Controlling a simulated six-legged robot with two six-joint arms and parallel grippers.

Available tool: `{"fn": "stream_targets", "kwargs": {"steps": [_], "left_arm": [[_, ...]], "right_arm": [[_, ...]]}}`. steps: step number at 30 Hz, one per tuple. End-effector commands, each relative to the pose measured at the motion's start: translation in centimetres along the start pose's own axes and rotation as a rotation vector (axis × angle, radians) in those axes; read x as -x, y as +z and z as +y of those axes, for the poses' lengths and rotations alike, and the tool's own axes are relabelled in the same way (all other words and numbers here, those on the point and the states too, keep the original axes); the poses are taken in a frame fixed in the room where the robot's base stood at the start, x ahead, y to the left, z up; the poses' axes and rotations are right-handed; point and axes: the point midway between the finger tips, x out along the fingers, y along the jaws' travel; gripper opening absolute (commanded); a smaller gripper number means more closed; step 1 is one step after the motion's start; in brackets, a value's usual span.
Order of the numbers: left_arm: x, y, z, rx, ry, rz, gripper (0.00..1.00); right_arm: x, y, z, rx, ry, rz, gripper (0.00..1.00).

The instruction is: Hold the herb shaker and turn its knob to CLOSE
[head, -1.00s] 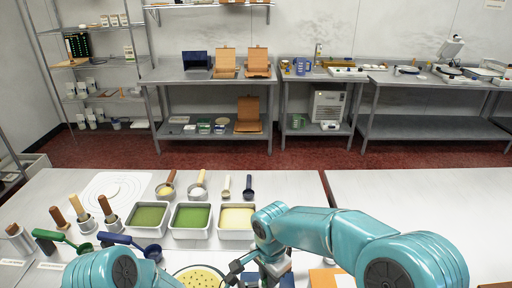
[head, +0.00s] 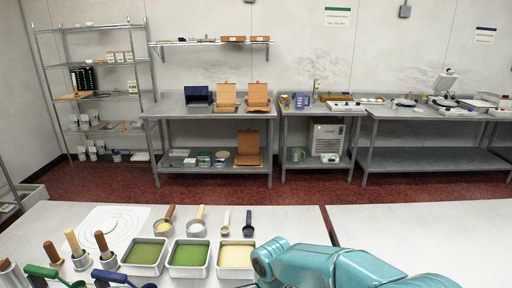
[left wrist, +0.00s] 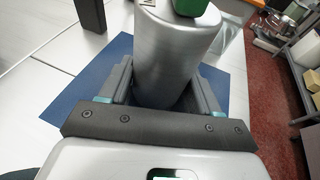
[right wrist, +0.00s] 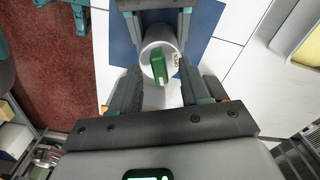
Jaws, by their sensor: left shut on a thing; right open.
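The herb shaker (left wrist: 168,55) is a silver cylinder with a green knob (left wrist: 190,6) on top. My left gripper (left wrist: 165,88) is shut around its body, over a blue mat (left wrist: 60,100). In the right wrist view the shaker (right wrist: 148,52) is seen from above, with the green knob (right wrist: 160,66) raised as a bar across its top. A small pale label shows beside the knob. My right gripper (right wrist: 165,88) is open, its two fingers spread on either side near the knob, apart from it. The head view shows neither gripper nor the shaker.
In the head view, trays of green (head: 190,254) and yellow (head: 236,256) contents, scoops and wooden-handled tools (head: 105,248) stand left on the pale table. The table's right part (head: 420,230) is clear. Steel benches (head: 210,106) stand across a red floor.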

Motion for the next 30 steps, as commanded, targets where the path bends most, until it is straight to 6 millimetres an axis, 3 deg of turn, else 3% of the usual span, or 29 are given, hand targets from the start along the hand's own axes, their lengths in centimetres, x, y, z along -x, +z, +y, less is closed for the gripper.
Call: {"fn": "stream_targets", "kwargs": {"steps": [13,30], "left_arm": [[0.0,0.0,0.0,0.0,0.0,0.0,0.26],[0.0,0.0,0.0,0.0,0.0,0.0,0.26]], "right_arm": [[4.7,0.0,0.0,0.001,-0.002,0.0,0.46],[5.0,0.0,0.0,0.001,0.0,0.0,0.46]]}}
